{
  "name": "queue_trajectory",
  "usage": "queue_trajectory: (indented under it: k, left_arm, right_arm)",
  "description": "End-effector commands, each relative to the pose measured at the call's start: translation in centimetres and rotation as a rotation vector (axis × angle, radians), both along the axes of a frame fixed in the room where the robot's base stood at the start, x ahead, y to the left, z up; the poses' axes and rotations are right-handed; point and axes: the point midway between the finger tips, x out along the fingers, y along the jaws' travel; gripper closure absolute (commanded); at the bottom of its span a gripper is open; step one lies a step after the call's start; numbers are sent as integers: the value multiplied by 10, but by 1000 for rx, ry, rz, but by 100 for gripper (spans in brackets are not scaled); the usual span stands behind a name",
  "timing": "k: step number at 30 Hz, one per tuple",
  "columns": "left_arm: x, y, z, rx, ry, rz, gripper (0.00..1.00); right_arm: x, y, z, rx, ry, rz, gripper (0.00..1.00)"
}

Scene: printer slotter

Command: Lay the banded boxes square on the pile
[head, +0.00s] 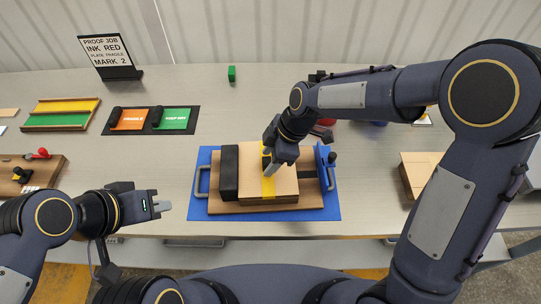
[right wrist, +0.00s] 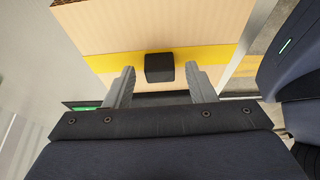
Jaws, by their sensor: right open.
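A cardboard box with a yellow band (head: 284,183) lies on a wooden board (head: 225,207) over a blue mat (head: 328,210). My right gripper (head: 270,166) is over this box. In the right wrist view, the box's yellow band (right wrist: 110,63) runs across, and a black tab (right wrist: 160,67) sits between the spread fingers of the right gripper (right wrist: 159,80). The fingers are apart from the tab's sides. A black block (head: 229,172) stands along the box's left side. My left gripper (head: 158,206) is left of the mat, away from the boxes; its finger gap is unclear.
Another cardboard box (head: 418,172) lies at the right, partly behind my right arm. Orange and green cards (head: 173,118), a sign (head: 107,50) and a green block (head: 232,73) are farther back.

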Motion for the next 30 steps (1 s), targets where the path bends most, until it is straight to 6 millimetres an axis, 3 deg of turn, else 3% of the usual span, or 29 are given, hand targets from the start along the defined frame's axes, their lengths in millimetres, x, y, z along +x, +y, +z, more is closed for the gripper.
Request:
queue_trajectory:
  k: [5, 21, 30]
  left_arm:
    - [0, 0, 2, 0, 0, 0, 100]
    - [0, 0, -6, 0, 0, 0, 100]
    - [0, 0, -6, 0, 0, 0, 100]
  right_arm:
    - [1, -2, 8, 1, -3, -1, 50]
    - [3, -42, 101, 2, -2, -2, 50]
    - [2, -47, 113, 0, 0, 0, 50]
